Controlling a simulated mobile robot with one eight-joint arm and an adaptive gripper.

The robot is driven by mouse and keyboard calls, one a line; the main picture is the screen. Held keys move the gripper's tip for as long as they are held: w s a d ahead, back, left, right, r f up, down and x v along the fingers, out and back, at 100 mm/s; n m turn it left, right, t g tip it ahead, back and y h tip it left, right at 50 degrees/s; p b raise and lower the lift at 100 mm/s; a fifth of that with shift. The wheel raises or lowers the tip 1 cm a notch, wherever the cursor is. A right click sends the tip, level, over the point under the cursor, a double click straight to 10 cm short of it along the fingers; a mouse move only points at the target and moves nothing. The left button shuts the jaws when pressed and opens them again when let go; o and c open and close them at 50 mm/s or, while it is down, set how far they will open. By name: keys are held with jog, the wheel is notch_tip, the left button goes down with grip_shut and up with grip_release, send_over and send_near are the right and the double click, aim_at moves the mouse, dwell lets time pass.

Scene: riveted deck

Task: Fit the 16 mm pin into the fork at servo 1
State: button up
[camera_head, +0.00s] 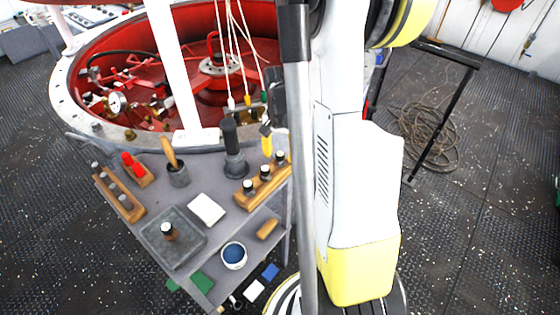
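A wooden rack (120,206) at the left of the grey bench holds several small grey pin-like pieces. Another wooden rack (242,202) at the right edge holds dark pieces with pale tops. A single dark piece with a pale top (169,231) stands upright in a shallow grey tray (187,257). I cannot tell which piece is the 16 mm pin. The red-lined round housing (62,92) behind the bench holds red linkages; I cannot single out the fork at servo 1. My white and yellow body hides its right side. I cannot make out my gripper.
White posts and hanging cords cross the housing. Coiled rope (428,135) lies on the right deck.

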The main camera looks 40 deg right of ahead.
aim_at(280, 154)
grip_shut()
jog(key=shift+r, duration=0.1)
jog(key=shift+r+p, duration=2)
jog(key=shift+r, duration=0.7)
